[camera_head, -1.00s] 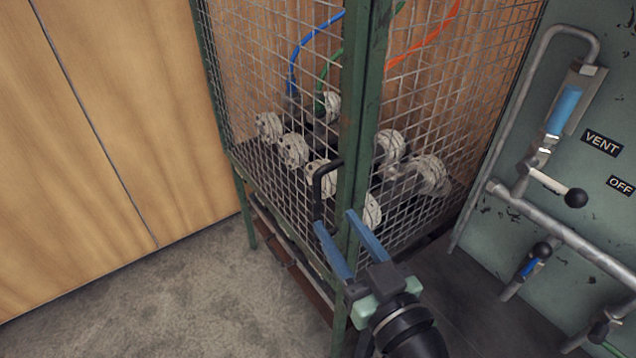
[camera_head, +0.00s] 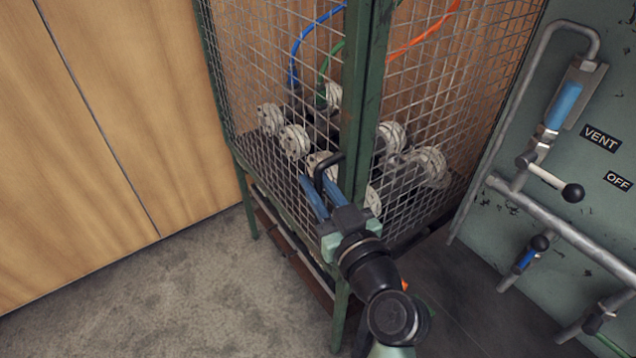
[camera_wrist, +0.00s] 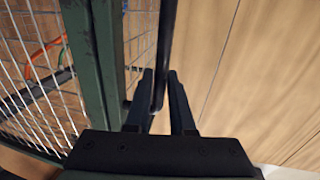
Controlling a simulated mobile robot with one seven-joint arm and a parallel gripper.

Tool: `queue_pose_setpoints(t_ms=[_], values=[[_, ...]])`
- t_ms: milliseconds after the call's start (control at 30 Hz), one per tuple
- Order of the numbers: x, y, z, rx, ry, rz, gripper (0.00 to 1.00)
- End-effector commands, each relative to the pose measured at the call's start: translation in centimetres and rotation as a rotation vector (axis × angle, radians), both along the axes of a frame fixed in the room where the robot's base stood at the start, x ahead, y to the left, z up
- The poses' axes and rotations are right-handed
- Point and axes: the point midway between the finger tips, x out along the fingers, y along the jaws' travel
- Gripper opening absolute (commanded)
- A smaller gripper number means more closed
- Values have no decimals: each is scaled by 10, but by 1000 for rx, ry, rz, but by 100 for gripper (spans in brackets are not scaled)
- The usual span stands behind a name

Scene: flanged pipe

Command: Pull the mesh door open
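The mesh door (camera_head: 270,100) is the left face of a green-framed wire cage. It looks shut, flush with the frame. Its black bar handle (camera_head: 329,158) stands near the green corner post (camera_head: 362,100), partly hidden by my gripper. My gripper (camera_head: 312,182) has its blue fingers at the handle. In the wrist view the handle (camera_wrist: 166,40) runs between the two fingertips (camera_wrist: 161,75), which are close on both sides of it, and the gripper looks shut on it. The mesh and green frame (camera_wrist: 88,60) are left of the handle there.
White flanged parts (camera_head: 295,140) and coloured hoses sit inside the cage. A green panel with pipes and valve levers (camera_head: 572,192) stands at the right. A wooden wall (camera_head: 110,130) is at the left. The grey floor (camera_head: 200,285) before the door is clear.

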Motion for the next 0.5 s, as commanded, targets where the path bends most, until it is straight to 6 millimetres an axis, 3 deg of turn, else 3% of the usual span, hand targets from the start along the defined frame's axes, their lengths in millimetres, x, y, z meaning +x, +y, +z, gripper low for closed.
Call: queue_pose_setpoints(t_ms=[33, 100, 500], values=[[0, 0, 0, 0, 0, 0, 11], [0, 0, 0, 0, 0, 0, 0], [0, 0, 0, 0, 0, -1, 0]])
